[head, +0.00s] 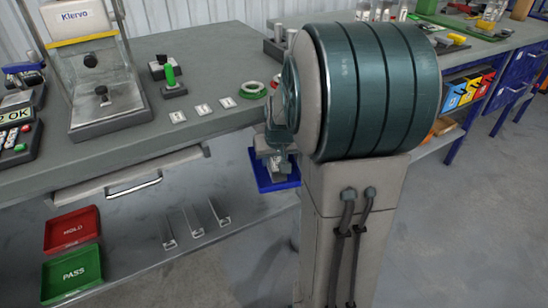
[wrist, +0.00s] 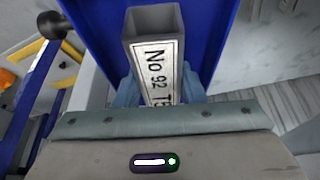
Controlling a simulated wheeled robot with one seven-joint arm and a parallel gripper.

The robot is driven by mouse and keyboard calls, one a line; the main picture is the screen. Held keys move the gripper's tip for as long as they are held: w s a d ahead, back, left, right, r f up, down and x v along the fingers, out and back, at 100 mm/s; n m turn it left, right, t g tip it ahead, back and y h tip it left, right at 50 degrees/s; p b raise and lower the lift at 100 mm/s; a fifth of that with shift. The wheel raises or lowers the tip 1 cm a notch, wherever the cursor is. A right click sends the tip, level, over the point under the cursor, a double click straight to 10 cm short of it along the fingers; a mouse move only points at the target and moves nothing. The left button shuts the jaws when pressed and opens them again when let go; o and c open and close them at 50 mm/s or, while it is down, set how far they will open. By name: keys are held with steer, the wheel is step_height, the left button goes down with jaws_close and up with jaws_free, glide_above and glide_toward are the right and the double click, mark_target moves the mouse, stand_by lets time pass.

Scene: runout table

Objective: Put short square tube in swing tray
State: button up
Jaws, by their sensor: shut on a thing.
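The blue swing tray (wrist: 98,35) fills the view behind the tube. In the head view the swing tray (head: 263,178) shows beside the bench end, below my gripper (head: 278,160), partly hidden by my arm. I cannot tell whether the tube touches the tray.
The grey bench (head: 150,135) holds a clear-shielded device (head: 97,85), a green-handled clamp (head: 172,82), small white cards and a green ring (head: 252,90). Below are a red HOLD tray (head: 72,229), a green PASS tray (head: 72,272) and three metal profiles (head: 193,222). Floor lies open at right.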

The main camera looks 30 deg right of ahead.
steer(key=o, duration=1.1)
steer(key=shift+c, duration=0.2)
steer(key=shift+r+p, duration=0.4)
steer(key=d+p+v, duration=0.1)
steer(key=p+v, duration=0.2)
steer(key=v, duration=0.8)
steer(key=s+a+f+n+g+y, duration=0.1)
steer(key=s+a+f, duration=0.3)
steer(key=s+a, duration=0.9)
steer(key=shift+s+a+f+n+g, duration=0.3)
steer(key=shift+s+n+g, duration=0.5)
steer(key=shift+s, duration=0.15)
